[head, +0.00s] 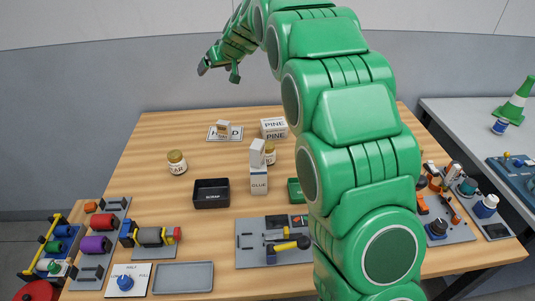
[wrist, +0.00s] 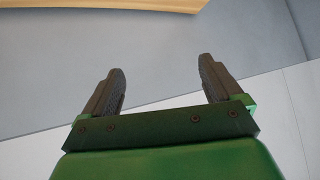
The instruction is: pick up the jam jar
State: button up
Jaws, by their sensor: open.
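Two jars with pale labels and brownish-gold lids stand on the wooden table in the head view. The left jar (head: 177,163) stands clear, its label partly readable as "AR". The other jar (head: 270,154) is partly hidden behind white boxes, with only part of its label showing. I cannot tell for certain from the labels which one is the jam jar. My gripper (head: 219,72) is high above and beyond the table's far edge, away from both jars. In the wrist view its fingers (wrist: 161,68) are apart with nothing between them; no jar shows there.
A black bin (head: 211,203) sits in front of the left jar. A glue box (head: 258,182) stands near the right jar, with a pine box (head: 274,128) behind. Tools and spools line the front. My arm hides the table's right part. Wood around the left jar is free.

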jog(key=s+d+f+n+g+h, duration=0.2)
jog(key=s+d+f+g, duration=0.2)
jog(key=s+d+f, duration=0.15)
jog(key=g+h, duration=0.3)
jog(key=h, duration=0.1)
send_over(267, 145)
notch_tip(267, 145, down, 22)
jog(key=shift+w+d+r, duration=0.1)
dwell(0.5)
jog(key=shift+c, duration=0.4)
jog(key=c, duration=1.3)
jog(key=shift+r, duration=0.15)
